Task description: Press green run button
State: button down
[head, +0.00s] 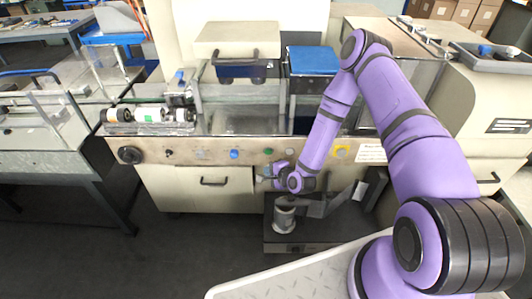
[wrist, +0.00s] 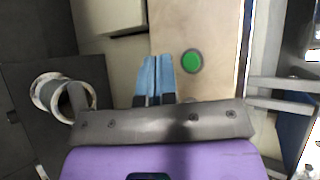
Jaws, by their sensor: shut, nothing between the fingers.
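The green run button (head: 268,151) is on the front control panel of the machine, just above my gripper (head: 267,171) in the head view. In the wrist view the round green button (wrist: 192,61) shows clearly to the right of the fingertips of my gripper (wrist: 157,60). The two blue fingers are together, with nothing between them. The fingertips are beside the button in that view and do not cover it. I cannot tell how far they are from the panel surface.
The panel also carries a blue button (head: 234,154), a black knob (head: 130,155) and a yellow-framed control (head: 342,152). Below is a cabinet handle (head: 213,182). A roll (head: 285,216) sits low, below my gripper; it also shows left in the wrist view (wrist: 50,92).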

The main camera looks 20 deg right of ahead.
aim_at(268, 152)
jog(key=shift+s+a+f+m, duration=0.2)
jog(key=shift+s+f+m, duration=0.1)
jog(key=shift+f, duration=0.15)
jog(key=shift+s+a+f+m, duration=0.2)
jog(key=shift+f+m, duration=0.1)
jog(key=shift+f, duration=0.1)
jog(key=shift+w, duration=0.1)
jog(key=w+d, duration=0.2)
jog(key=w, duration=0.6)
jog(key=shift+w+d, duration=0.15)
jog(key=shift+d, duration=0.2)
jog(key=shift+w, duration=0.15)
dwell(1.5)
jog(key=shift+w+d, duration=0.15)
jog(key=shift+w, duration=0.1)
jog(key=shift+w+d, duration=0.15)
jog(key=shift+w, duration=0.3)
dwell(1.0)
jog(key=shift+s, duration=0.1)
jog(key=shift+s+a, duration=0.25)
jog(key=shift+s, duration=0.5)
